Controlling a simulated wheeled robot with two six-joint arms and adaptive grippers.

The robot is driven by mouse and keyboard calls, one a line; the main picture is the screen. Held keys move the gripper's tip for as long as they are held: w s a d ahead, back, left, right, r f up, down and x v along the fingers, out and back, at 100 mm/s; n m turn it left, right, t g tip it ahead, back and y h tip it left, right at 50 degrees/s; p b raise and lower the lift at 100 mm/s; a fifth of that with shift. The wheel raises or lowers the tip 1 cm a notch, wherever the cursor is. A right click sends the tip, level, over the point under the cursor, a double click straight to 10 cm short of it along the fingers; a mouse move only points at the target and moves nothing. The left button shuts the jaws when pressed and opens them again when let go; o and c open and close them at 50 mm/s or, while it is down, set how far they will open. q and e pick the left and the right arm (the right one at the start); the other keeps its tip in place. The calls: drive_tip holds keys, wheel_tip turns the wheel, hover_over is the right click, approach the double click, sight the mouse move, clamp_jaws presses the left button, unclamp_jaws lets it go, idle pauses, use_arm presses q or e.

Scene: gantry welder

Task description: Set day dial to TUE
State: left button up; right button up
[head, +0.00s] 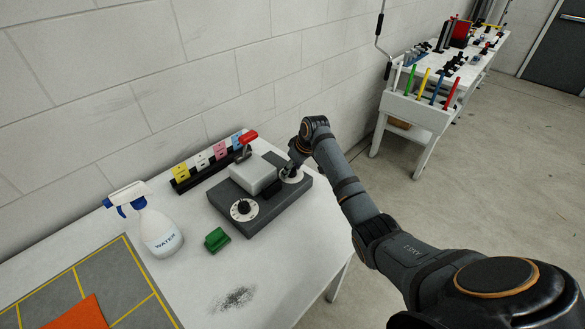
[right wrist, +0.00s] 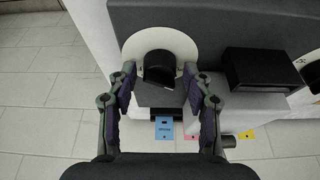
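A dark grey machine box (head: 265,211) sits on the white table. It has two white round dials with black knobs. One dial (head: 244,210) is at its front left. The other dial (head: 291,177) is at its right end, partly hidden by my right gripper (head: 297,160). I cannot read markings on either dial or tell which is the day dial. In the right wrist view, a white dial plate (right wrist: 130,47) with a black knob (right wrist: 159,69) lies between the fingertips of my right gripper (right wrist: 160,80). The fingers are open, with gaps on both sides of the knob. My left gripper is not in view.
Coloured cards (head: 201,160) stand in a black rack behind. A spray bottle (head: 158,228) and a green block (head: 217,239) stand to the left.

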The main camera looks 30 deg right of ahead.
drive_tip(key=c, duration=0.9)
drive_tip(key=shift+o, duration=0.2)
drive_tip(key=shift+r+p, duration=0.2)
drive_tip(key=shift+p, duration=0.35)
drive_tip(key=m+h+p, duration=0.1)
drive_tip(key=m+p, duration=0.1)
drive_tip(key=p, duration=0.1)
drive_tip(key=shift+a+r+m+p, duration=0.1)
drive_tip(key=shift+m+p, duration=0.25)
drive_tip(key=shift+m, duration=0.05)
drive_tip(key=shift+m+h+p, duration=0.4)
drive_tip(key=shift+m+p, duration=0.5)
drive_tip(key=shift+f+m+p, duration=0.2)
drive_tip(key=shift+m+p, duration=0.25)
drive_tip(key=shift+m, duration=0.15)
drive_tip(key=o, duration=1.1)
drive_tip(key=shift+f, duration=0.1)
drive_tip(key=shift+o, duration=0.2)
